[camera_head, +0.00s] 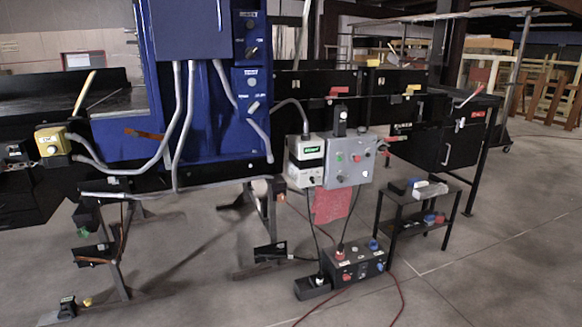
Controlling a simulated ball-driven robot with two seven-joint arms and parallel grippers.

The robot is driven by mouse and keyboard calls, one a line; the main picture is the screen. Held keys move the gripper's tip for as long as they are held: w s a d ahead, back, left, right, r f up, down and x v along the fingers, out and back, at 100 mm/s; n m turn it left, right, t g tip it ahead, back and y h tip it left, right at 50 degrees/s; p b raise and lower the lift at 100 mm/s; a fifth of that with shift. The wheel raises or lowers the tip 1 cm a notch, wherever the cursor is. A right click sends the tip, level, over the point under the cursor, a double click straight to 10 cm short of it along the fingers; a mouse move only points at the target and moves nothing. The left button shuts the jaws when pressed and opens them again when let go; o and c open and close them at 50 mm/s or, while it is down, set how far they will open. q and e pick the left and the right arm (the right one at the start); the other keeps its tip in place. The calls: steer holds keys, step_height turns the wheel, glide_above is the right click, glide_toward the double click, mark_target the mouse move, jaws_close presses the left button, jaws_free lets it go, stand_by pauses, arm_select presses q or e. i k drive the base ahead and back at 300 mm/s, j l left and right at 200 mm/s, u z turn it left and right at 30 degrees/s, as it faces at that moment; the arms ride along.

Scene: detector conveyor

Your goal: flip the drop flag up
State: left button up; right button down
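The blue detector cabinet (205,105) stands at the left centre, straddling the dark conveyor. Several parts look like a flag, and I cannot tell which one is the drop flag. A tilted yellow strip (84,92) stands at the left over the conveyor bed. A small orange strip (144,134) lies roughly level across the cabinet's lower front. A slim red and white piece (472,95) slants up at the conveyor's right end. Neither of my grippers is in view.
A grey control box (348,160) with buttons and a white box (306,158) hang at the conveyor's front. A black power box (355,266) with cables sits on the floor. A small black table (410,204) stands to the right. The front floor is mostly clear.

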mark_target(307, 5)
steer(key=i, duration=3.65)
steer(key=u, duration=0.3)
